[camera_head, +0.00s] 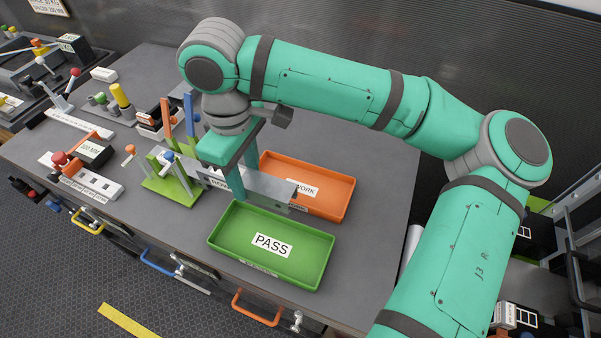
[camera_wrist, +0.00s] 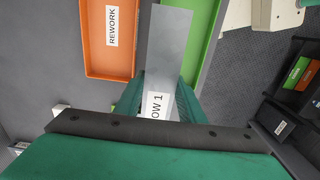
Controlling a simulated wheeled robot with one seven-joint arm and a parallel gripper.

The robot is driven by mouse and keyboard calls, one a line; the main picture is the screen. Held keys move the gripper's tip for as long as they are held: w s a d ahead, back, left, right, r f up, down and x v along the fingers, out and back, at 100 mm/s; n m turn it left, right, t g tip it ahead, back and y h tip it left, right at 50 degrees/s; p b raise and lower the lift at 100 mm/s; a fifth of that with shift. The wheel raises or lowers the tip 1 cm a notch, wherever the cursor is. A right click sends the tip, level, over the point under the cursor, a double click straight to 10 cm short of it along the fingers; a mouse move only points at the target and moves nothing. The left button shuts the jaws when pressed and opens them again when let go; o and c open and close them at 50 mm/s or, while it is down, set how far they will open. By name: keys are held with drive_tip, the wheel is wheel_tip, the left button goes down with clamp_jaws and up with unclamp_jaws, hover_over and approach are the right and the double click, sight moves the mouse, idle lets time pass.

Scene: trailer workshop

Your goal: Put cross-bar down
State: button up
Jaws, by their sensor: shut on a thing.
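The cross-bar (camera_head: 258,185) is a flat grey metal bar with a white label. My gripper (camera_head: 236,185) is shut on it. In the head view the bar is level, its right end over the gap between the green PASS tray (camera_head: 231,257) and the orange REWORK tray (camera_head: 340,204). Its left end is by a green rack (camera_head: 160,186), and I cannot tell whether it touches it. In the wrist view the bar (camera_wrist: 167,50) sticks out from between my green fingers (camera_wrist: 160,100), over the edges of both trays; its label partly reads "OW 1".
The grey bench (camera_head: 375,185) is clear right of the trays. White labelled blocks (camera_head: 85,178), small knobs and a yellow cylinder (camera_head: 120,96) occupy the left side. Coloured handles (camera_head: 255,308) line the front edge.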

approach(301, 188)
drive_tip(key=s+a+r, duration=0.2)
drive_tip(key=s+a, duration=0.1)
drive_tip(key=w+d+f, duration=0.2)
drive_tip(key=f, duration=0.1)
drive_tip(key=shift+f, duration=0.1)
drive_tip(key=shift+w+d+f, duration=0.35)
drive_tip(key=shift+w+f, duration=0.05)
drive_tip(key=shift+f, duration=0.2)
drive_tip(key=shift+w+d+f, duration=0.15)
drive_tip(key=shift+f, duration=1.65)
drive_tip(key=shift+f, duration=0.15)
drive_tip(key=o, duration=1.1)
wheel_tip(301, 188, up, 12)
drive_tip(key=shift+r, duration=0.2)
